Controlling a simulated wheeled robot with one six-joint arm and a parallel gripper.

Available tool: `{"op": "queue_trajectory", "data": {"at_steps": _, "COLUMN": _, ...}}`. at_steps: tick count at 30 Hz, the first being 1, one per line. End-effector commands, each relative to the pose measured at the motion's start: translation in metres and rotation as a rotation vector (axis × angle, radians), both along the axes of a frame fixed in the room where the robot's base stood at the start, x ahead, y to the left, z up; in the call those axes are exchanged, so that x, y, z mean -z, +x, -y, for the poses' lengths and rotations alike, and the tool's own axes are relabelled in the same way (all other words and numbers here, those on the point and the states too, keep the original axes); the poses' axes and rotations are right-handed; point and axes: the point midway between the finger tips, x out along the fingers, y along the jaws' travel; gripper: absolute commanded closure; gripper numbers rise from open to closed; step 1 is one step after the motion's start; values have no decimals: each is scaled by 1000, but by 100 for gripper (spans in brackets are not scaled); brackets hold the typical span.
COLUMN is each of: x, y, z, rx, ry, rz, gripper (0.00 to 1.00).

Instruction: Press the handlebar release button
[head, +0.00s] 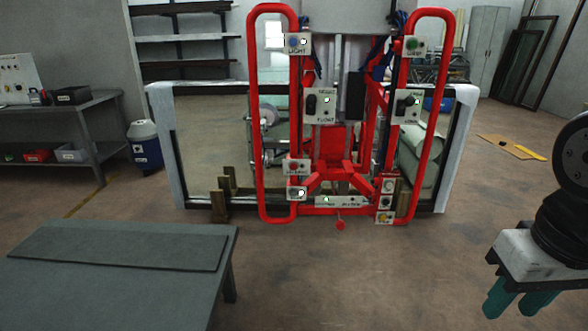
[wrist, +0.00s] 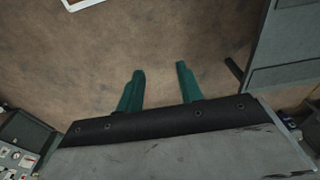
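A red frame manipulator (head: 340,210) with two upright looped handlebars, left (head: 254,120) and right (head: 441,120), stands in the middle of the head view. Small button panels sit on it: a blue button (head: 293,42) labelled LIGHT, a green button (head: 412,43) at upper right, a red button (head: 294,166) at lower left, and a yellow button (head: 384,217) at lower right. Most labels are too small to read, so I cannot tell which is the handlebar release. My gripper (head: 511,308) is at lower right, well apart from the manipulator. Its teal fingers are apart and empty in the wrist view (wrist: 160,70).
A large white-edged frame (head: 160,130) stands behind the manipulator. A grey table (head: 60,290) fills the lower left. A workbench (head: 80,120) and blue bin (head: 145,148) stand at left. The floor (head: 370,280) between my gripper and the manipulator is clear.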

Motion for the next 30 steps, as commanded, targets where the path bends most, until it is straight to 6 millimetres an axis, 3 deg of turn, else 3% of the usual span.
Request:
{"op": "queue_trajectory", "data": {"at_steps": 3, "x": 0, "y": 0, "z": 0, "rx": 0, "ry": 0, "rz": 0, "gripper": 66}}
{"op": "queue_trajectory", "data": {"at_steps": 7, "x": 0, "y": 0, "z": 0, "rx": 0, "ry": 0, "rz": 0, "gripper": 100}}
{"op": "queue_trajectory", "data": {"at_steps": 30, "x": 0, "y": 0, "z": 0, "rx": 0, "ry": 0, "rz": 0, "gripper": 100}}
